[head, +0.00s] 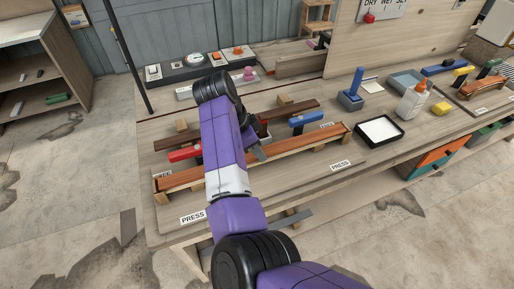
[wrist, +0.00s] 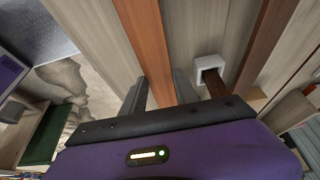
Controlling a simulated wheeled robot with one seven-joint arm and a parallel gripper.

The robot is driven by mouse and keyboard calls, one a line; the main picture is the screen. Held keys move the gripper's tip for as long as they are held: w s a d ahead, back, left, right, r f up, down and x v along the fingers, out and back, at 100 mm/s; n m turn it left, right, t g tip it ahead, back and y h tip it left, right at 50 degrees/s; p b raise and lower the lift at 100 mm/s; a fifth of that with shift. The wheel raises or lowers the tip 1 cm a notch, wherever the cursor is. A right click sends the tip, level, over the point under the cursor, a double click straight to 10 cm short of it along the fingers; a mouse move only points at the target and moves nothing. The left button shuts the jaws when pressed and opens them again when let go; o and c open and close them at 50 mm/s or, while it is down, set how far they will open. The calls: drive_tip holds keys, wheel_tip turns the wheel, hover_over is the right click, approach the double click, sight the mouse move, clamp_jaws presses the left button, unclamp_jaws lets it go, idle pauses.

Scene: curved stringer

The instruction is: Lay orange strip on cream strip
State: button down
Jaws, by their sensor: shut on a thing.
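The long orange strip (head: 310,143) lies along the front of the bench in the head view, over the press at the front edge. In the wrist view the orange strip (wrist: 143,35) runs away from me and passes between my two fingers. My gripper (wrist: 160,92) is shut on it, and in the head view my gripper (head: 260,152) is near the strip's middle, where my arm hides part of it. I cannot clearly pick out the cream strip in either view.
A dark brown strip (head: 292,110) lies behind, also in the wrist view (wrist: 262,45). A red-handled clamp (head: 184,154) and a blue-handled clamp (head: 306,118) stand near the press. A black-rimmed white tray (head: 380,130) and a glue bottle (head: 411,103) stand to the right.

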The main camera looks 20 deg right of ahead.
drive_tip(key=shift+f, duration=0.35)
idle(0.5)
drive_tip(key=shift+c, duration=1.4)
unclamp_jaws()
drive_tip(key=shift+r+p, duration=2.85)
drive_tip(key=shift+r, duration=1.25)
